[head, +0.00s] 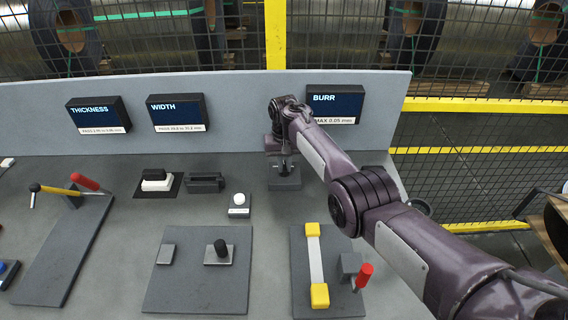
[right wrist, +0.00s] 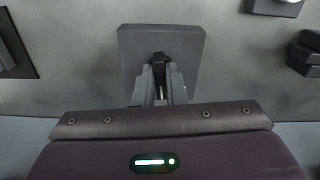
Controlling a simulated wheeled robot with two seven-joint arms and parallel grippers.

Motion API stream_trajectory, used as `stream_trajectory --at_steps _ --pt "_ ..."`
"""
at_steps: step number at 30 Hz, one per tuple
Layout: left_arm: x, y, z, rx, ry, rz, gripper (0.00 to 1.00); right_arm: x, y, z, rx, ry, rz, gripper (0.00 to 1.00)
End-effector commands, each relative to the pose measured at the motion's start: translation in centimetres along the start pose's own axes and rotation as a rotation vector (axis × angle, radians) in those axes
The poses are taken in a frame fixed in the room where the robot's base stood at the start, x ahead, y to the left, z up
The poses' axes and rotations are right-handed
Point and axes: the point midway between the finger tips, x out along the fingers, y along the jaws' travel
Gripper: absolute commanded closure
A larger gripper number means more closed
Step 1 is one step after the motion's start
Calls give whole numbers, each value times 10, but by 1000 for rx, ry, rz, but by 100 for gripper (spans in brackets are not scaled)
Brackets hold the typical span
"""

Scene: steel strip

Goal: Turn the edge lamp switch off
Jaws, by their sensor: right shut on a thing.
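The edge lamp switch is a small grey box (head: 285,183) on the bench below the BURR display; it also shows in the right wrist view as a dark square block (right wrist: 136,48). My right gripper (head: 284,165) reaches down onto it from above. In the right wrist view my right gripper (right wrist: 160,82) is shut on the switch's small dark lever (right wrist: 160,58), mostly hidden between the fingertips. Which way the lever is tipped cannot be told. No lit lamp can be made out. My left gripper is not in view.
The BURR display (head: 336,105) stands on the back panel just behind my right arm. A white push button (head: 239,206) is left of the switch. A fixture with a yellow-ended strip (head: 314,255) and a red-handled clamp (head: 363,277) lies in front.

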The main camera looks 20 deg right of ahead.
Motion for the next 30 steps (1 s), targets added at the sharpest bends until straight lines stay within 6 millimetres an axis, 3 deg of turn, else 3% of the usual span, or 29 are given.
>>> stream_trajectory --at_steps 15,30 --pt "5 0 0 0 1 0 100 -1 3 -2 -432 4 0 100" --pt "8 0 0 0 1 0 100 -1 3 -2 -592 4 0 100"
